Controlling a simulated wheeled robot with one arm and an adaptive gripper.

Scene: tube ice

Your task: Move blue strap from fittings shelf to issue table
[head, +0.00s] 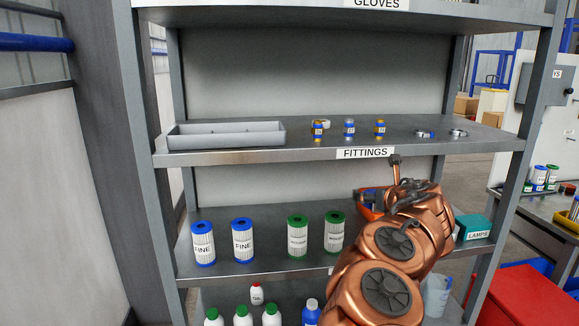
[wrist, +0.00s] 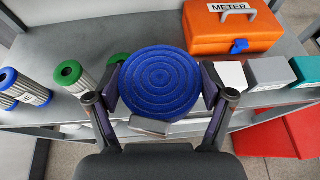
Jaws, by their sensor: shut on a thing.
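The blue strap (wrist: 162,78) is a flat round coil in the wrist view, with a grey buckle-like piece (wrist: 150,126) at its near edge. My gripper (wrist: 160,95) is shut on the coil, one finger on each side. The coil is in front of a grey shelf deck (wrist: 75,110). In the head view my arm covers most of the gripper; a small patch of blue shows beside it. The fittings shelf (head: 225,158), labelled FITTINGS, is above my arm and holds several small fittings. No table is labelled as the issue table in these views.
An orange METER case (wrist: 230,30) stands behind the coil, with small boxes (wrist: 270,72) at its right. Blue and green filter cartridges (head: 242,240) stand left of my arm. A grey tray (head: 225,134) lies on the fittings shelf. A side table (head: 530,205) stands at the right.

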